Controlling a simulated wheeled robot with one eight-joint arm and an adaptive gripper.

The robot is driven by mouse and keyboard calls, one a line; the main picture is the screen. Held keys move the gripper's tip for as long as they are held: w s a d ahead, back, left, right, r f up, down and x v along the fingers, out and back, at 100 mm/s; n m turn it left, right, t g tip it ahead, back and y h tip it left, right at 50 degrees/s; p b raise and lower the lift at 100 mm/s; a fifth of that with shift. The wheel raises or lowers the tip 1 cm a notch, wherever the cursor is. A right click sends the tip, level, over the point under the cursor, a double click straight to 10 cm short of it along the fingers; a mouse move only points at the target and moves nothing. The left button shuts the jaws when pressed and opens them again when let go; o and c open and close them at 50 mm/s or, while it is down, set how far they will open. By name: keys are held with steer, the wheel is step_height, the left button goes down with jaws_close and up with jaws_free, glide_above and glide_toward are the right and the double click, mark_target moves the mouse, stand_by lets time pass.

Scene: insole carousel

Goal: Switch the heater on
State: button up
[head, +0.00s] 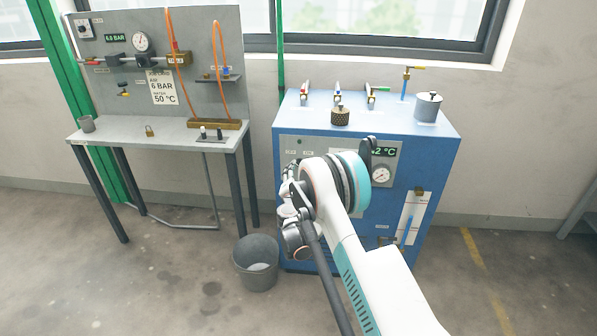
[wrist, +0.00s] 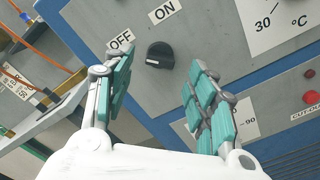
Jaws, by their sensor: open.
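The heater is a blue cabinet (head: 437,160) with a grey front panel, right of centre in the head view. In the wrist view its black rotary knob (wrist: 160,55) shows on the grey panel, with an OFF label (wrist: 121,41) to its upper left and an ON label (wrist: 164,11) above. A pale mark shows on the knob's lower left edge. My gripper (wrist: 158,70) is open and empty, its teal-padded fingers apart on either side of the knob in the picture. Contact cannot be told. In the head view my arm hides the knob.
A red button (wrist: 310,97) sits on the panel at right. A pot (head: 428,107) and several valves stand on the cabinet top. A grey bucket (head: 256,263) stands on the floor at the cabinet's left. A workbench (head: 160,137) with a gauge board stands further left.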

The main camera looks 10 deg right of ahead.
steer(key=shift+b+x, duration=0.5)
steer(key=shift+x, duration=1.75)
steer(key=c, duration=1)
